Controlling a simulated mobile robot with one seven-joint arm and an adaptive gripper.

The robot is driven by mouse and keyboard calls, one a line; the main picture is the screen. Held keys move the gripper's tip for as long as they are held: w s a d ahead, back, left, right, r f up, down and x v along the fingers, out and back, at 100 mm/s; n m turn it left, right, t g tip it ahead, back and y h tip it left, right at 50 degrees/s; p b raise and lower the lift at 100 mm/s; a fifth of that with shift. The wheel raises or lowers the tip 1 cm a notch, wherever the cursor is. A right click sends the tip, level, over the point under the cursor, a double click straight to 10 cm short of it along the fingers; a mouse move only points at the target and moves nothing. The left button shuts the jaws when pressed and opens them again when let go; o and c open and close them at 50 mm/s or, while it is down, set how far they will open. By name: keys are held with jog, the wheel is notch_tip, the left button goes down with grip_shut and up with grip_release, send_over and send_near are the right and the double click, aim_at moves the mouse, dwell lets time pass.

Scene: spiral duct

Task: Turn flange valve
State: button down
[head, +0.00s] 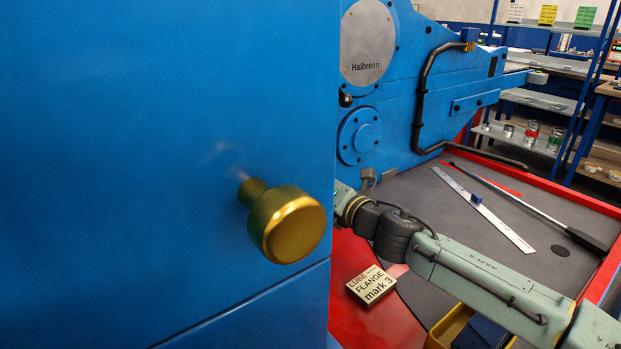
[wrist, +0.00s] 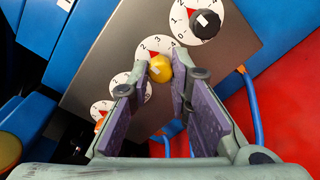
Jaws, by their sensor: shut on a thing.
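A yellow knob (wrist: 160,68) sits on a white numbered dial (wrist: 144,50) on a grey panel in the wrist view. I cannot read a name that shows whether it is the flange valve. My gripper (wrist: 158,82) is shut on this knob, with a purple-padded finger on each side. The dial's upper edge shows figures and a red mark; its lower part is hidden by the knob and fingers. In the head view my gripper is hidden behind the blue door; only my arm shows. A card (head: 371,285) reads "LUBE FLANGE mark 3".
A black knob (wrist: 205,24) on another dial is at the upper right of the panel. More dials (wrist: 102,107) and an orange knob (wrist: 100,125) lie lower left. Blue cables (wrist: 252,105) run beside the panel. The blue door (head: 150,150) with its brass knob (head: 290,225) fills the head view's left.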

jog(key=shift+r+m+y+p, duration=0.1)
jog(key=shift+m+y+p, duration=0.2)
jog(key=shift+m+p, duration=2.25)
jog(key=m+b, duration=0.2)
jog(key=shift+m, duration=0.35)
jog(key=c, duration=1.5)
grip_release()
jog(key=shift+o, duration=0.2)
jog(key=shift+d, duration=0.1)
jog(key=v, duration=1.2)
